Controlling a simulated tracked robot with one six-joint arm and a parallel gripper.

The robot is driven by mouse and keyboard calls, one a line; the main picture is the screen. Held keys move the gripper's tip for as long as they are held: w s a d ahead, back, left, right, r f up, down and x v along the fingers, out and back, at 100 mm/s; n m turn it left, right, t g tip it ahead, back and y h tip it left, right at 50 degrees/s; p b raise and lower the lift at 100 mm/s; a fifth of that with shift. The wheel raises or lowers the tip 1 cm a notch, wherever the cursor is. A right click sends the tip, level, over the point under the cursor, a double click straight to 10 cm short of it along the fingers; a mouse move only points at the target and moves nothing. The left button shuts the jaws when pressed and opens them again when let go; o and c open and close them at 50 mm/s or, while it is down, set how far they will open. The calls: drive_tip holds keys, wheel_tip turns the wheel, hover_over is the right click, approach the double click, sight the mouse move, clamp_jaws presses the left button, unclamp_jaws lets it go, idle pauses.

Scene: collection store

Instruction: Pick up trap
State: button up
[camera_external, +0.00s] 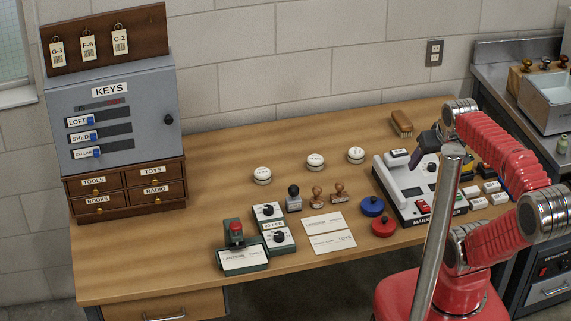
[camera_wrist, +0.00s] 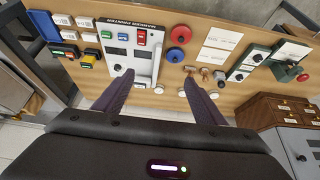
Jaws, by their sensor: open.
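No object in view is plainly labelled as a trap, and I cannot tell which one it is. Three small white round tubs with lettered lids stand along the middle of the table: a left one (camera_external: 262,176), a middle one (camera_external: 315,162) and a right one (camera_external: 355,155). My gripper (camera_external: 424,142) is raised over the marker printer (camera_external: 408,186), right of the tubs. In the wrist view its two dark fingers (camera_wrist: 158,77) are spread apart with nothing between them. Small white round shapes show near the fingers, partly hidden by them.
The wooden table (camera_external: 215,151) also holds a brush (camera_external: 401,122), red (camera_external: 383,227) and blue (camera_external: 372,206) round pads, several stamps, cards (camera_external: 323,223) and a green press with a red knob (camera_external: 240,256). A key cabinet (camera_external: 112,120) stands at left. Free tabletop lies behind the tubs.

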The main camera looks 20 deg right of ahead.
drive_tip(key=w+d+r+n+t+h, duration=0.2)
drive_tip(key=w+d+t, duration=0.1)
drive_tip(key=w, duration=1.5)
drive_tip(key=w+a+f+n+t+y, duration=0.2)
drive_tip(key=w+a, duration=0.1)
drive_tip(key=w, duration=0.5)
drive_tip(key=w+a+f+n+t+y, duration=0.1)
drive_tip(key=w+a+n, duration=0.1)
drive_tip(key=w, duration=0.7)
drive_tip(key=w+a+f+n+g+y, duration=0.1)
drive_tip(key=w+a+f+n+y, duration=0.4)
drive_tip(key=a+f, duration=0.5)
drive_tip(key=s+a+f+g+y, duration=0.1)
drive_tip(key=a+f+y, duration=0.1)
drive_tip(key=a+f, duration=0.1)
drive_tip(key=s+a+f+n+g+y, duration=0.1)
drive_tip(key=a+f+g+y, duration=0.1)
drive_tip(key=f, duration=0.4)
drive_tip(key=s+a+f+n+g+y, duration=0.1)
drive_tip(key=a+f+g+y, duration=0.1)
drive_tip(key=a+f, duration=0.2)
drive_tip(key=shift+s+a+f, duration=0.15)
drive_tip(key=shift+s+a, duration=0.05)
drive_tip(key=shift+a, duration=0.15)
drive_tip(key=shift+s+a+f+y, duration=0.15)
drive_tip(key=shift+s+f+y, duration=0.05)
drive_tip(key=shift+y, duration=0.1)
